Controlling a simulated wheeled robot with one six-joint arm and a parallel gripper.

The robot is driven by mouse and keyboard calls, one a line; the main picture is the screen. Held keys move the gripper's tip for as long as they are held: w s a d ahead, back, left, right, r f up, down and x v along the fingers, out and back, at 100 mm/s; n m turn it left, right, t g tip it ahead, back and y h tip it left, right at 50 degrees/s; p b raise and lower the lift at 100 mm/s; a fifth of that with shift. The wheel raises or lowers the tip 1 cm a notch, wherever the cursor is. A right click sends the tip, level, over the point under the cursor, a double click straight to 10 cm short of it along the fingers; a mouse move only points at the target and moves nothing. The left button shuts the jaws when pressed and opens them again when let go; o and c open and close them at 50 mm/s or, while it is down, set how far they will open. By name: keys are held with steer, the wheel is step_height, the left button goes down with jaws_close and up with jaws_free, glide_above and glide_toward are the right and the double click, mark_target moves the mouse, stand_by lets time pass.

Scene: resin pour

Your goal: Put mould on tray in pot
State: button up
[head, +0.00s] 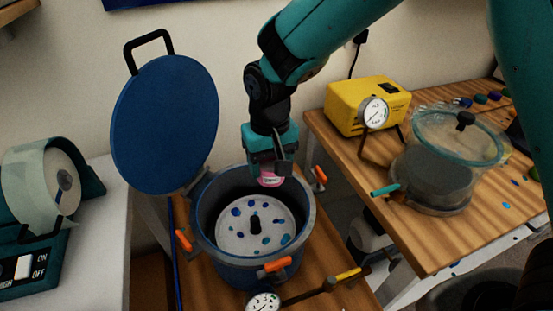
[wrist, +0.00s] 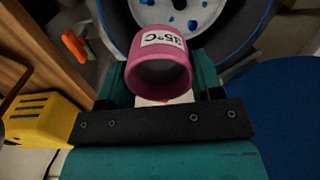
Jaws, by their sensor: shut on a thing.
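The pink mould (head: 270,180) is held in my gripper (head: 268,166), over the far right part of the open pot. In the wrist view the mould (wrist: 155,75) is a round pink cup with a white label, between the two teal fingers. The blue pot (head: 198,238) stands on the wooden bench, with its blue lid (head: 165,125) swung up at the back left. The white, blue-spotted tray (head: 235,243) lies inside the pot, with a black knob at its centre. Part of the tray (wrist: 205,8) shows at the top of the wrist view. The mould appears above the tray, apart from it.
Orange clamps (head: 278,264) stick out around the pot rim, and a gauge (head: 263,302) sits in front. A yellow pump (head: 367,105) and a clear-lidded chamber (head: 435,185) stand on the right bench. A tape roll dispenser (head: 45,190) is at left.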

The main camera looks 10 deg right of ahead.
steer(key=shift+m, duration=0.8)
steer(key=f+b, duration=0.3)
steer(key=f, duration=0.3)
steer(key=w+d+f+b, duration=0.1)
steer(key=f+b, duration=0.2)
steer(key=f, duration=0.4)
steer(key=w+d+f+b, duration=0.1)
steer(key=f+b, duration=0.2)
steer(key=f, duration=0.3)
steer(key=shift+f, duration=0.35)
steer(key=shift+f+b, duration=0.45)
steer(key=shift+f, duration=0.05)
steer(key=o, duration=1)
steer(key=shift+o, duration=0.2)
step_height(320, 180, up, 15)
steer(key=p, duration=1.1)
steer(key=shift+p, duration=0.4)
